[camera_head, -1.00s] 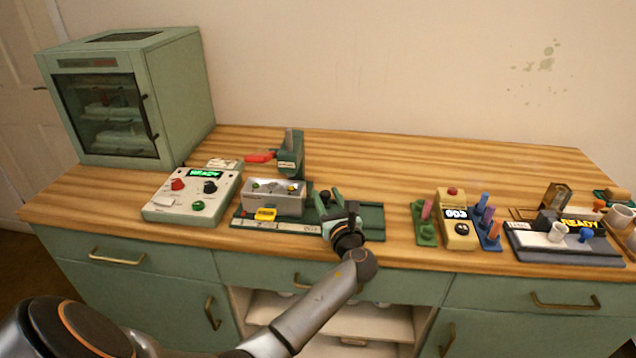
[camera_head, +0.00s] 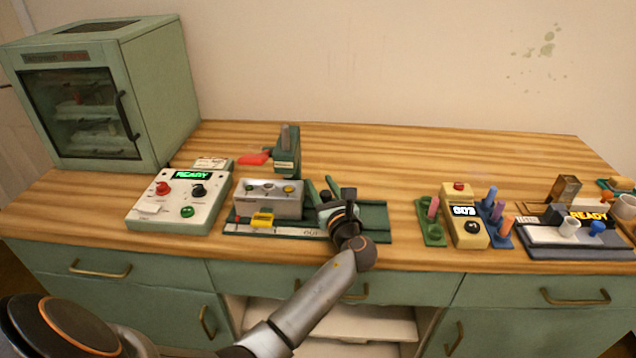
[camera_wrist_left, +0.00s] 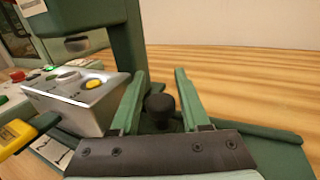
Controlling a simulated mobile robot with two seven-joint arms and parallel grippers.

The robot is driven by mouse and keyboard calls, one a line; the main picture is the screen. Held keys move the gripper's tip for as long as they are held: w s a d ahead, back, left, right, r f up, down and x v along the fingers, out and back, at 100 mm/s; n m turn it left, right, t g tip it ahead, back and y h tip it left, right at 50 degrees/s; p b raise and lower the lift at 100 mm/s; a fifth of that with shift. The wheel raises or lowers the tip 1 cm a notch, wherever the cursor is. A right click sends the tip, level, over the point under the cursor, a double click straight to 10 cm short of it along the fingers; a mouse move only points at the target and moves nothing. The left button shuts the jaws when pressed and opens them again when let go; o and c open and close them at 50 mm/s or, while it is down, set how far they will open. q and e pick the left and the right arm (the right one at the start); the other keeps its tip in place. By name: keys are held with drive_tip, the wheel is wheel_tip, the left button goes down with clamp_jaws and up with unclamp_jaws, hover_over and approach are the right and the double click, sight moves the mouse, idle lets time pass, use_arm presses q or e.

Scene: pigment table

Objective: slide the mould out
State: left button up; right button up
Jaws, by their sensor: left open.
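The mould is a grey metal block (camera_head: 268,200) on a long green base (camera_head: 375,222), with round tops and a yellow one on its upper face. It also shows at the left of the left wrist view (camera_wrist_left: 85,103). My left gripper (camera_head: 325,190) is over the base, just right of the block. In the left wrist view its two green fingers (camera_wrist_left: 158,92) are apart, with a black round knob (camera_wrist_left: 159,108) between them. I cannot tell whether the fingers touch the knob. The right gripper is not in view.
A yellow tab (camera_head: 262,220) sits at the base's front. A green press with a red handle (camera_head: 286,152) stands behind. A control box reading READY (camera_head: 178,198) and a green cabinet (camera_head: 165,90) are left. A yellow counter (camera_head: 465,218) stands right; the back of the table is clear.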

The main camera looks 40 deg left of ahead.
use_arm(q)
drive_tip(key=shift+c, duration=0.4)
clamp_jaws()
idle(1.2)
